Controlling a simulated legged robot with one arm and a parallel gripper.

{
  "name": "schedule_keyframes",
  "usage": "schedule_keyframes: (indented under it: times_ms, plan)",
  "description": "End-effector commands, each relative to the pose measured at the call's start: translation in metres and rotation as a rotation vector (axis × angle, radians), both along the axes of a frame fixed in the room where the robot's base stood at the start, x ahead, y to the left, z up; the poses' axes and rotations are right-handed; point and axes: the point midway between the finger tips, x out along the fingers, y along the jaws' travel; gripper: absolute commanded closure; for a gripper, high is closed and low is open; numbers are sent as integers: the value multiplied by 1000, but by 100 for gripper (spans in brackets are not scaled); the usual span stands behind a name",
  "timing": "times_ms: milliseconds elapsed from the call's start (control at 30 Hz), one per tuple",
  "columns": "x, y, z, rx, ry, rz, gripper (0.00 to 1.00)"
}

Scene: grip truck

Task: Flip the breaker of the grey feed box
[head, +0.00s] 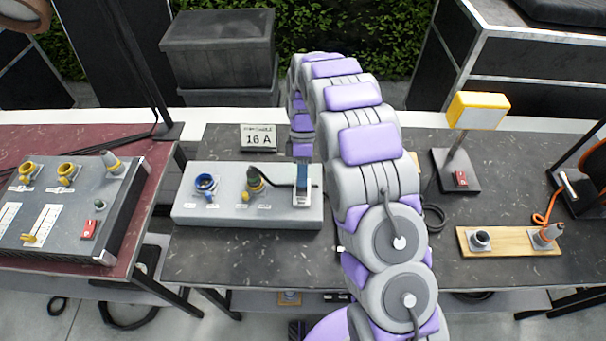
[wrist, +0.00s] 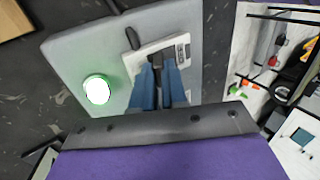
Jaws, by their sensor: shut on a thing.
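In the wrist view, a grey box (wrist: 80,50) lies under my gripper on a dark speckled tabletop. Its top carries a pale breaker plate (wrist: 181,42) and a round lamp (wrist: 97,91) lit white with a green rim. My gripper (wrist: 159,64) has its blue fingers over the plate, closed on the small dark breaker lever, whose tip is mostly hidden between them.
A 16 A sign (head: 259,139) stands behind the box. A darker panel box (head: 60,252) with yellow connectors is on the left table. A wooden board (head: 508,249) with connectors and a yellow-and-white lamp (head: 478,111) stand to the right.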

Motion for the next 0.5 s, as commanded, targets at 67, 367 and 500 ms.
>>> schedule_keyframes:
  times_ms: [67, 367, 500]
  plan:
    - [2, 1, 1, 3, -9, -1, 82]
    - [0, 1, 0, 2, -5, -1, 62]
    - [1, 0, 0, 1, -3, 0, 62]
